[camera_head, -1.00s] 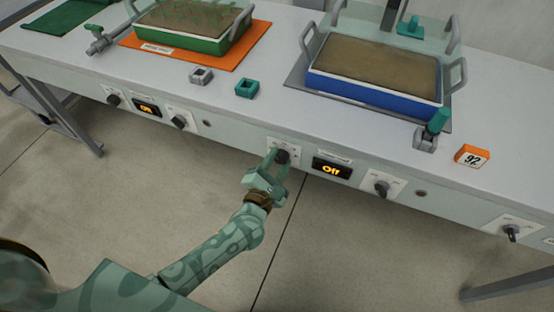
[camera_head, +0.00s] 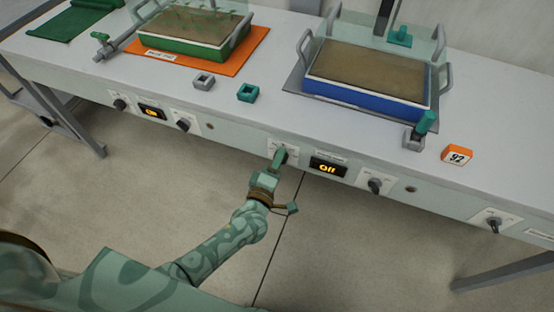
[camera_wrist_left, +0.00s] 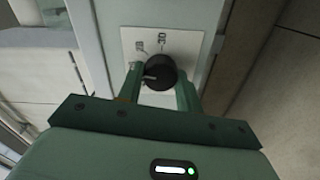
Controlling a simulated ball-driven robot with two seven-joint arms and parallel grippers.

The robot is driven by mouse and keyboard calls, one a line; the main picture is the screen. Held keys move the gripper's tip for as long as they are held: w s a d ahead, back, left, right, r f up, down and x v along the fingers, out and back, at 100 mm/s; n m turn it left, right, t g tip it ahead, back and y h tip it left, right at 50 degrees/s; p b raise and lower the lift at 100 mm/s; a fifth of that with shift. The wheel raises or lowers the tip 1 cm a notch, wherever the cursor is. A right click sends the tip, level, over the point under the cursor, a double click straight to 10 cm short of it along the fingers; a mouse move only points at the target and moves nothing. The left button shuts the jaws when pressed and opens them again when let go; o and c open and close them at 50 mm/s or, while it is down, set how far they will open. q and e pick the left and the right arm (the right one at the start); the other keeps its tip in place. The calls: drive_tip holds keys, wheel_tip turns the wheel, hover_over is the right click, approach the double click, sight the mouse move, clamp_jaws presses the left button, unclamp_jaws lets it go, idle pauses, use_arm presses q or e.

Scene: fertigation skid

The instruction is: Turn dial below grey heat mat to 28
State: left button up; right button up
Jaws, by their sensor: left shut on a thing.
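The grey heat mat (camera_head: 293,84) lies on the bench under a blue-sided tray (camera_head: 365,98) of soil. On the bench front below it is a white dial plate (camera_head: 291,157) beside a display (camera_head: 328,167) reading "Off". My left gripper (camera_head: 279,157) is at this plate and mostly hides the dial in the head view. In the left wrist view the black round dial (camera_wrist_left: 160,72) sits between my two green fingers, which are shut on it. The plate there shows "30" near the dial's top. The dial's exact setting is hard to read. My right gripper is out of view.
Another dial (camera_head: 375,186) is right of the display, and one more (camera_head: 493,224) further right. An orange mat (camera_head: 245,62) with a green tray (camera_head: 190,45) is at left. An orange block marked 92 (camera_head: 457,155) stands near the bench edge. The floor in front is clear.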

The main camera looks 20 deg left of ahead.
use_arm(q)
drive_tip(key=shift+d+m+p, duration=0.1)
drive_tip(key=shift+m+p, duration=0.65)
drive_tip(key=shift+m, duration=2.65)
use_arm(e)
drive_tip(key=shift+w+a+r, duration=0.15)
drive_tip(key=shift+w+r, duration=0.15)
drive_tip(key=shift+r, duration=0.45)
use_arm(q)
drive_tip(key=o, duration=1)
drive_tip(key=shift+s, duration=0.1)
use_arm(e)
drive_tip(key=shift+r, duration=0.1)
use_arm(q)
drive_tip(key=s+p, duration=0.1)
drive_tip(key=s, duration=0.4)
drive_tip(key=s+p, duration=0.1)
drive_tip(key=s, duration=0.4)
drive_tip(key=s+p, duration=0.1)
drive_tip(key=s, duration=0.5)
drive_tip(key=shift+s+a+p, duration=0.1)
drive_tip(key=shift+a+p, duration=0.2)
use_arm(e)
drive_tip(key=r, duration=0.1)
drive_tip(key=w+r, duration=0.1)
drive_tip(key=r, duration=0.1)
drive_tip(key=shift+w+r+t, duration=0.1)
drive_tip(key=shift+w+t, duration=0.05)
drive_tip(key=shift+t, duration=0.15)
